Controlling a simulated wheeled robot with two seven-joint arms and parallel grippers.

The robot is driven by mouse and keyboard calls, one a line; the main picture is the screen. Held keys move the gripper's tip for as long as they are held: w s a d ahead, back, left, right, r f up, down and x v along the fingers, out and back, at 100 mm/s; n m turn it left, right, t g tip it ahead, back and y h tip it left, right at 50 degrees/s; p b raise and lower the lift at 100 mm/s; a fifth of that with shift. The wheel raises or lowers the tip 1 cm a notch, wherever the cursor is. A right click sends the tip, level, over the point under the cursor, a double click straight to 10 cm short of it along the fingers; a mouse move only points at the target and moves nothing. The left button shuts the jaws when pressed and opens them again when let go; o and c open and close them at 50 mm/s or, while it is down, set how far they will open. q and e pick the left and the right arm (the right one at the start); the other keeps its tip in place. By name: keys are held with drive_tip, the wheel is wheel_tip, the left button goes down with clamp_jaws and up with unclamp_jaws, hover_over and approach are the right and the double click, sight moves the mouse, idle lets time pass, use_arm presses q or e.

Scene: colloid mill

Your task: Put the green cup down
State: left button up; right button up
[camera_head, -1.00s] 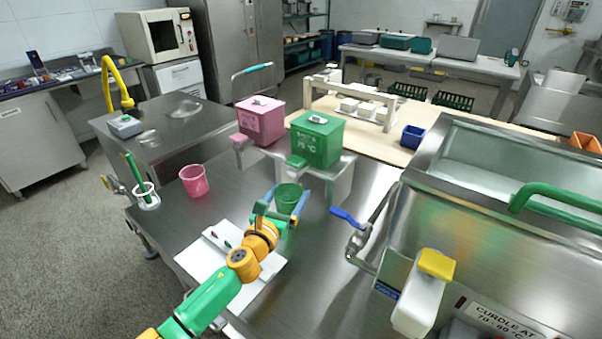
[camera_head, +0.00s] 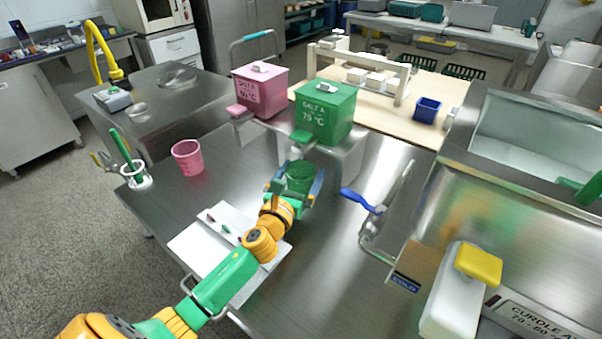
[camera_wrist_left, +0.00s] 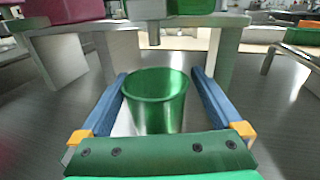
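The green cup (camera_head: 300,177) is upright in front of the green tank (camera_head: 324,112) on its metal stand. My left gripper (camera_head: 296,184) has its blue fingers on both sides of the cup, close against its rim. In the left wrist view the green cup (camera_wrist_left: 155,100) fills the space between the two fingers, with its open top showing. The cup's base is hidden by the gripper, so I cannot tell if it touches the metal bench (camera_head: 325,255). My right gripper is not in view.
A pink cup (camera_head: 187,157) stands on the bench at left, near a white holder (camera_head: 138,178) with a green stick. A white sheet (camera_head: 195,245) with pens lies beside my left arm.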

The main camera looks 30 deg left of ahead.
use_arm(q)
drive_tip(key=shift+s+f, duration=0.1)
drive_tip(key=shift+s, duration=0.15)
drive_tip(key=s, duration=0.7)
drive_tip(key=shift+d, duration=0.35)
